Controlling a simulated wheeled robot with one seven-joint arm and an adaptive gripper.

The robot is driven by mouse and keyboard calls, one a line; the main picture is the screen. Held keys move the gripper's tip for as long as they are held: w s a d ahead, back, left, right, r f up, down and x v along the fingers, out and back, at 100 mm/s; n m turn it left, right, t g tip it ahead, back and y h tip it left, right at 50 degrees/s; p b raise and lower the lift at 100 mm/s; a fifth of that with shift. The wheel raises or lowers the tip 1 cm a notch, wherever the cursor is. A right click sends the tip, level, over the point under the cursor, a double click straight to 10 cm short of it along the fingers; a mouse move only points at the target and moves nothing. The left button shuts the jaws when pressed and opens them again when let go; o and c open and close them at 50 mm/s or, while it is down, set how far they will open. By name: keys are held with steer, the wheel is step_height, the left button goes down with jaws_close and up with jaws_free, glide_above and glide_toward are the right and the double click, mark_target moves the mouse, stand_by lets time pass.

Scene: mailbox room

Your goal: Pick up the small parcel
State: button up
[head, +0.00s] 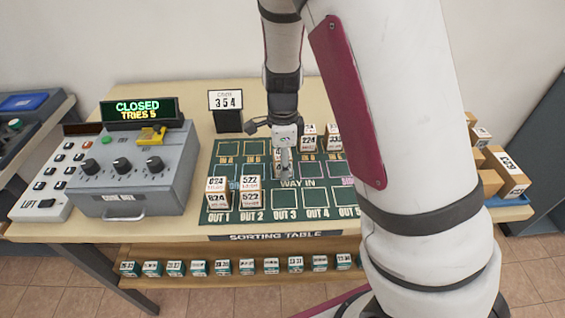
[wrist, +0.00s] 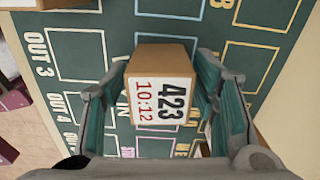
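The small parcel is a brown box with a white label reading 423 and 10:12. In the wrist view the parcel (wrist: 160,88) lies between the two fingers of my gripper (wrist: 163,75). The fingers are spread on either side of it, close to its sides; firm contact is not clear. In the head view my gripper (head: 284,150) points down over the green mat, and the parcel shows only partly behind it. The parcel appears to be on the mat near the WAY IN mark.
Parcels 624 (head: 217,193) and 522 (head: 250,193) stand at OUT 1 and OUT 2. More parcels, including 224 (head: 308,138), stand just right of my gripper. A code box (head: 137,170) reading CLOSED is at left. A sign 354 (head: 226,102) stands behind.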

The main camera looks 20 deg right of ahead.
steer(key=c, duration=0.9)
